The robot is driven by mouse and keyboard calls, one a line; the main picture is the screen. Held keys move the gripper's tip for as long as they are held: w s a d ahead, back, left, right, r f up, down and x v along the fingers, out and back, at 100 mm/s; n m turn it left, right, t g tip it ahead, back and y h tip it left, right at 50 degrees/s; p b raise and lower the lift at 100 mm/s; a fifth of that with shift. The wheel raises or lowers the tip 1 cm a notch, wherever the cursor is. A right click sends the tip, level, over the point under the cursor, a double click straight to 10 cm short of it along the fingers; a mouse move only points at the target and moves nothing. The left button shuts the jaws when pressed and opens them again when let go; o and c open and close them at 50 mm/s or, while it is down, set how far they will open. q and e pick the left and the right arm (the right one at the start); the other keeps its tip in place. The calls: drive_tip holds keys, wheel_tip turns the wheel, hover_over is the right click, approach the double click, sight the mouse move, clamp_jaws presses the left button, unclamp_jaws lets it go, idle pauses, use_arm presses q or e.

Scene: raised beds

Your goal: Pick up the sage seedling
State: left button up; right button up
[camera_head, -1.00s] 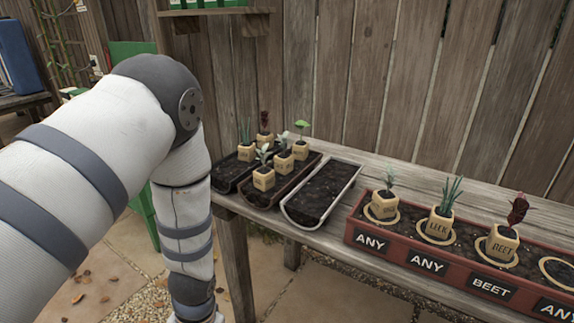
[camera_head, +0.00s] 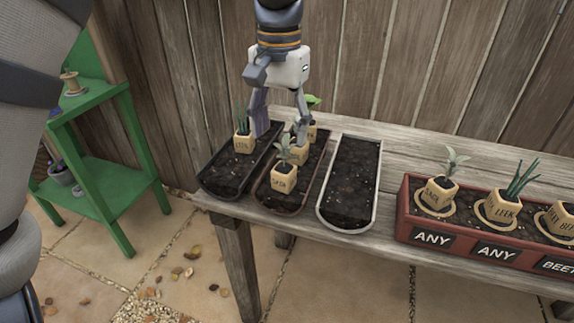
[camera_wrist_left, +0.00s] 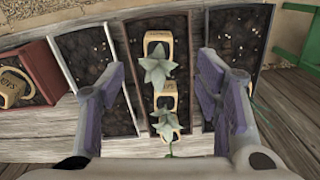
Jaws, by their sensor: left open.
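My left gripper (camera_head: 281,118) points down over the back of the trays, open, with one finger either side of the middle row. In the left wrist view the front sage (camera_wrist_left: 158,70) and the similar seedling (camera_wrist_left: 166,125) line up between the open fingers (camera_wrist_left: 162,85), with nothing held. My right gripper is not in view.
A leek pot (camera_head: 242,143) stands in the left tray, close to a finger. A green-leaved seedling (camera_head: 313,102) is behind. The pale-rimmed tray (camera_head: 323,205) holds only soil. A red planter (camera_head: 405,215) with potted seedlings is right. A wooden fence (camera_head: 420,60) stands behind.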

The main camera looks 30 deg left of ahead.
sight(284, 168)
use_arm(q)
drive_tip(key=f, duration=0.7)
drive_tip(key=w+f, duration=0.1)
drive_tip(key=f, duration=0.3)
drive_tip(key=shift+d+f+b, duration=0.1)
drive_tip(key=shift+b, duration=0.25)
drive_tip(key=c, duration=1.2)
